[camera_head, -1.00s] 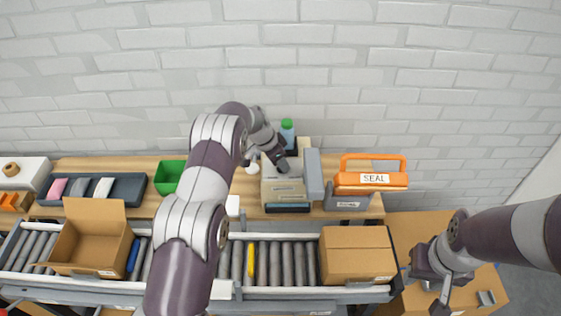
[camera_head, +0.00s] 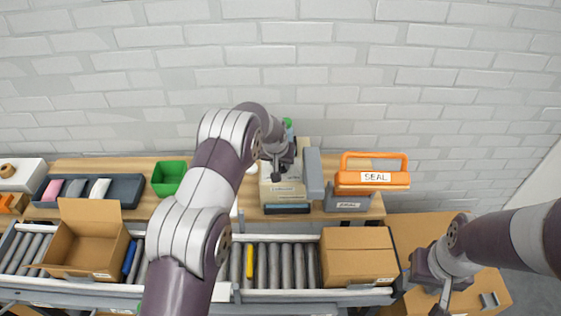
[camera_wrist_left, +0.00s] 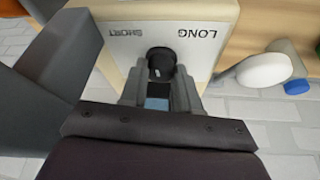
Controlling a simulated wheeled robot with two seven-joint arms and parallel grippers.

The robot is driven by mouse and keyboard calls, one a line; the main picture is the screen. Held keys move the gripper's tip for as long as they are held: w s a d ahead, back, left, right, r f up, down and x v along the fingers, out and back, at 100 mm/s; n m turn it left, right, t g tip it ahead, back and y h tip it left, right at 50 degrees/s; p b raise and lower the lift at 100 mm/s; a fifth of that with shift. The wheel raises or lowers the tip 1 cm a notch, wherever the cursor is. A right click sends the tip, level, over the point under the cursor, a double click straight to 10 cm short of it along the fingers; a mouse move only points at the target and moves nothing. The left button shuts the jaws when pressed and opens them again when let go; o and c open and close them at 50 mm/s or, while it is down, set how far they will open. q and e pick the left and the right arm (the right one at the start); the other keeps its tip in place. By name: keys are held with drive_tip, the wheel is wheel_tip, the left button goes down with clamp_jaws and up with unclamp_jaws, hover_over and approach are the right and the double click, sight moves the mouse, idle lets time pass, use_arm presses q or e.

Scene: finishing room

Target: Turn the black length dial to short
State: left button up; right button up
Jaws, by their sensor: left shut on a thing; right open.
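The black length dial (camera_wrist_left: 161,62) sits on the pale top of a machine, between the upside-down printed words SHORT at left and LONG at right in the left wrist view. My left gripper (camera_wrist_left: 161,84) is shut on the dial, with a finger on each side. A small light mark shows on the dial; I cannot tell which word it points to. In the head view the beige machine (camera_head: 283,193) stands on the wooden bench, and my left gripper (camera_head: 277,174) hides the dial. My right gripper (camera_head: 440,297) is open and empty at the lower right.
An orange SEAL handle (camera_head: 372,179) and a grey upright block (camera_head: 314,173) stand right of the machine. A green bin (camera_head: 169,178) is at left. A roller conveyor (camera_head: 285,264) in front carries an open carton (camera_head: 88,244) and a closed carton (camera_head: 358,258).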

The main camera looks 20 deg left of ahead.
use_arm(q)
drive_tip(key=shift+w+d+n+y+b, duration=0.1)
drive_tip(key=shift+n+y+b, duration=0.3)
drive_tip(key=shift+n+b, duration=0.55)
drive_tip(key=shift+r+n+y+b, duration=0.1)
drive_tip(key=shift+n+y+b, duration=0.2)
drive_tip(key=shift+n+b, duration=0.45)
drive_tip(key=o, duration=0.8)
drive_tip(key=shift+c, duration=0.2)
drive_tip(key=shift+o, duration=1.4)
